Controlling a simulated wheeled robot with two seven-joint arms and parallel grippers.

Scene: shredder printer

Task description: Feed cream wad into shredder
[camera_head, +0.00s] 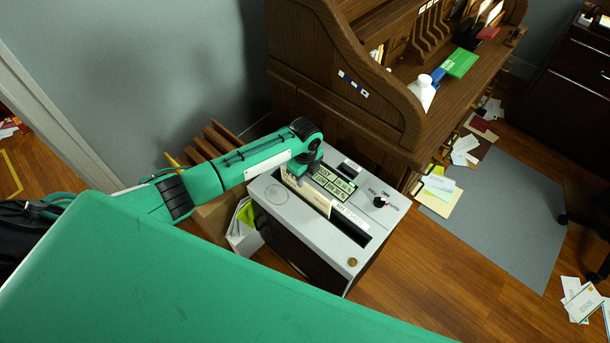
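The shredder (378,215) is a light grey box with a dark front, standing on the floor left of the desk. Its top has a dark slot (352,232), a green label panel and a black knob. The cream wad (308,196) is a flat, thick stack of paper, standing on edge over the left part of the slot. I cannot tell how deep its lower edge sits. My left gripper (302,176) is above the shredder top and shut on the wad's upper edge; its fingertips are partly hidden. My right gripper is not in view.
A wooden roll-top desk (345,100) stands close behind the shredder, with a white bottle (422,92) and green box (461,63) on it. A bin with papers (243,232) is left of the shredder. Papers (462,150) litter the floor by a grey mat (505,205).

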